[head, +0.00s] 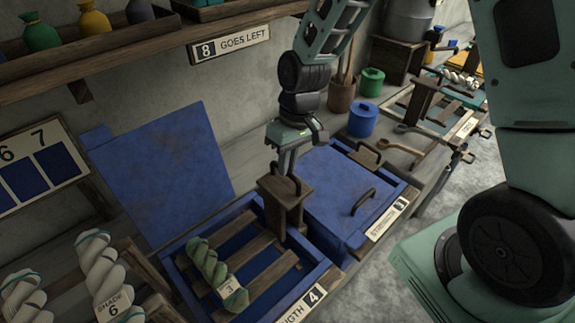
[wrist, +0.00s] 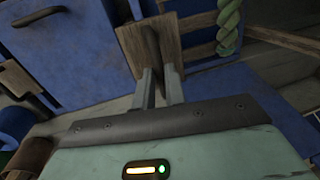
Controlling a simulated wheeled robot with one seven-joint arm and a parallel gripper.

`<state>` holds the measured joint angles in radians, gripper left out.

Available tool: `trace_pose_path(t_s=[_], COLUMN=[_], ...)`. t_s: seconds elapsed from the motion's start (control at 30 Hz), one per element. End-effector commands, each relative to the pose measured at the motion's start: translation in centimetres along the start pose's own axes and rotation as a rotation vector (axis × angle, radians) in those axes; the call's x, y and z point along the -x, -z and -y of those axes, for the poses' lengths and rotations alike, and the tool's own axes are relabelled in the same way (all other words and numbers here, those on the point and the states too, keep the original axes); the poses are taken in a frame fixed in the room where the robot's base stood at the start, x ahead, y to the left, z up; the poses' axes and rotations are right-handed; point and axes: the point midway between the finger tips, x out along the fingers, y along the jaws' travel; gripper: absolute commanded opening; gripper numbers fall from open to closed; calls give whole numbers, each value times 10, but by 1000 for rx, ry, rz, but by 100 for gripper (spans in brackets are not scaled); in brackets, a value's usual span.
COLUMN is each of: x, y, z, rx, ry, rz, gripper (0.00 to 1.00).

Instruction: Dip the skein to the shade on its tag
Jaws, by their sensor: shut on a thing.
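A green twisted skein (head: 206,262) with a tag that reads 3 (head: 233,294) lies on wooden slats (head: 262,267) in an open blue vat (head: 318,268). My gripper (head: 288,170) is shut on a wooden handle block (head: 286,192) at the vat's far right side. In the wrist view my fingers (wrist: 162,80) are at the wooden block (wrist: 148,45), and part of the green skein (wrist: 229,28) hangs at the top right.
A blue lid (head: 160,170) stands raised behind the open vat. A second blue vat with a shut lid (head: 335,190) adjoins on the right. White skeins (head: 98,265) hang at the left, one tagged shade 6. A shelf sign (head: 230,46) reads 8 goes left.

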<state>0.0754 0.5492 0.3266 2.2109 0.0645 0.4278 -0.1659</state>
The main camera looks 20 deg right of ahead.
Motion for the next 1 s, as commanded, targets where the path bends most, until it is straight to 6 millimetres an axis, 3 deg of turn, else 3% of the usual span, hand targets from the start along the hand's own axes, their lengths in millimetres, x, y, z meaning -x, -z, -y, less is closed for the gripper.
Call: trace_pose_path(t_s=[0.13,0.57,0.6,0.67,0.7,1.0], x=[14,19,19,19,18,18], y=[1,2,2,2,2,1], z=[2,3,3,4,3,3], rx=[0,0,0,0,0,0], ry=[0,-1,-1,-1,-1,0], rz=[-3,-6,-6,-6,-5,-3], gripper=[0,0,15,32,34,34])
